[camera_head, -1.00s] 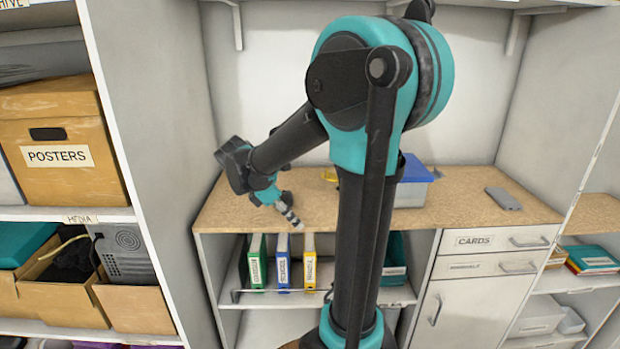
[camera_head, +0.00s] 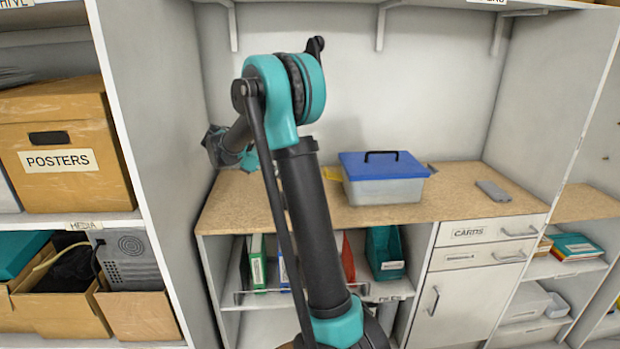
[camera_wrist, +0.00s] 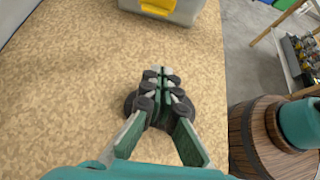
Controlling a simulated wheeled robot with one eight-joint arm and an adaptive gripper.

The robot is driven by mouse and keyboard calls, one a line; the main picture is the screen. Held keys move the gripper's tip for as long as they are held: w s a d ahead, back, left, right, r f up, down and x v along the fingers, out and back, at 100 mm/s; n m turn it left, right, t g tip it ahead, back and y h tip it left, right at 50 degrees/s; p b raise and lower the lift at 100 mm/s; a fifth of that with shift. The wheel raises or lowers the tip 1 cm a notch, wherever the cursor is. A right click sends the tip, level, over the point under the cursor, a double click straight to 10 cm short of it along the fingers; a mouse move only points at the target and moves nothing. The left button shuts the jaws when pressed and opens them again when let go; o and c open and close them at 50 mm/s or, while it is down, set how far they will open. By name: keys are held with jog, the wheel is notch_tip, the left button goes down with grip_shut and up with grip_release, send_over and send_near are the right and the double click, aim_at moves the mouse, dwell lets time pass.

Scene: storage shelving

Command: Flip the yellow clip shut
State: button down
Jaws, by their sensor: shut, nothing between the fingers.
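A clear grey box (camera_head: 385,191) with a blue lid (camera_head: 384,165) and a black handle stands on the wooden counter. The yellow clip (camera_head: 333,174) juts out from the box's left side in the head view, partly behind my arm. In the wrist view the yellow clip (camera_wrist: 160,7) shows at the top edge on the box wall (camera_wrist: 187,11). My gripper (camera_wrist: 163,72) is shut and empty above the bare counter, apart from the clip, with its fingers pointing toward the box side. In the head view the fingers are hidden behind my arm.
The counter (camera_head: 245,200) is clear left of the box. A grey flat device (camera_head: 492,191) lies at right. A tall side wall (camera_head: 160,130) bounds the left. Binders (camera_head: 257,262) and a teal file holder (camera_head: 385,253) stand on the shelf below.

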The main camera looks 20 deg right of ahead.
jog(key=shift+w+d+r+m+h, duration=0.1)
jog(key=shift+w+d+m+h, duration=0.05)
jog(key=shift+w, duration=0.45)
jog(key=shift+w+d+m+h, duration=0.1)
jog(key=shift+w+m+h, duration=0.05)
jog(key=shift+w, duration=0.45)
jog(key=shift+d, duration=0.1)
jog(key=shift+g, duration=0.3)
jog(key=x, duration=1)
notch_tip(320, 180, up, 2)
jog(key=shift+r, duration=0.1)
jog(key=shift+s+d+r, duration=0.1)
jog(key=shift+d+r, duration=0.15)
jog(key=shift+r, duration=0.55)
jog(key=shift+d+r, duration=0.1)
